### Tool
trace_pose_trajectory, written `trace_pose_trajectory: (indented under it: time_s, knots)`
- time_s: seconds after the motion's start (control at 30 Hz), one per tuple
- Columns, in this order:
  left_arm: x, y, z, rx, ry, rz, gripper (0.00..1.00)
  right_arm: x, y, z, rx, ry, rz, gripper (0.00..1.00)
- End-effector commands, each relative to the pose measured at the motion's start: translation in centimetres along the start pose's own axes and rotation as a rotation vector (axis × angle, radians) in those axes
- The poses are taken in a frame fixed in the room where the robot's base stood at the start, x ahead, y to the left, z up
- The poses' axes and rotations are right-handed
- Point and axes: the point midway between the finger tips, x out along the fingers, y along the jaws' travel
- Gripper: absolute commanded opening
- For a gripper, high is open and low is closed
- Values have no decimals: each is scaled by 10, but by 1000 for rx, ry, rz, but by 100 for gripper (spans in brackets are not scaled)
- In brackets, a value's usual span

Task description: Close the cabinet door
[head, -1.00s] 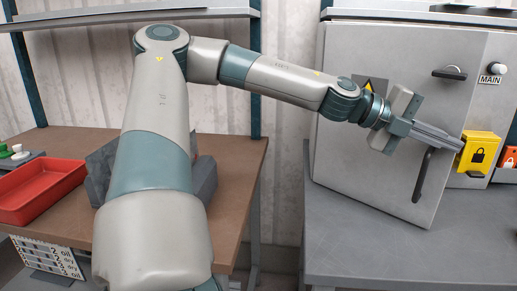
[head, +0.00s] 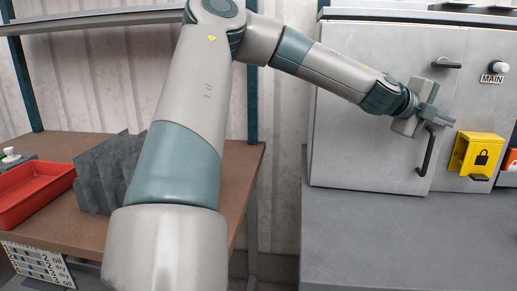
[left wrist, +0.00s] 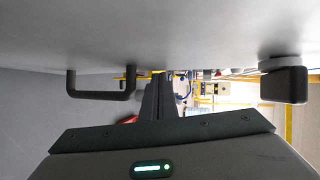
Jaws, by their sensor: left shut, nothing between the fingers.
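The grey cabinet door (head: 365,120) on the right looks almost flush with the cabinet front in the head view; I cannot tell whether a narrow gap is left. It carries a black bar handle (head: 427,152) and a dark upper latch handle (head: 447,65). My left gripper (head: 447,120) is shut and empty, at the door's right edge just above the bar handle. In the left wrist view the door face (left wrist: 150,30) fills the top, with the bar handle (left wrist: 100,95) left of the shut fingers (left wrist: 158,95) and a dark knob (left wrist: 285,82) right. My right gripper is out of view.
A yellow lock box (head: 478,153) and a MAIN switch (head: 499,67) are right of the door. The grey bench (head: 400,245) in front is clear. A brown table (head: 240,175) at left holds a red tray (head: 30,193) and dark grey upright plates (head: 100,175).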

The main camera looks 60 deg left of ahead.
Motion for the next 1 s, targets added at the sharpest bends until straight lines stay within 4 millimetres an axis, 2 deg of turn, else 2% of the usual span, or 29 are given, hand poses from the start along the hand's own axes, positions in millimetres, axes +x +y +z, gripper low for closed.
trace_pose_trajectory:
  time_s: [0.23, 1.0]
  knots:
    - [10, -3, 15, -18, -56, 0, 0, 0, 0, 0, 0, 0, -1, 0]
    - [6, -2, 23, -20, -63, 0, 0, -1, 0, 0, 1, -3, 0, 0]
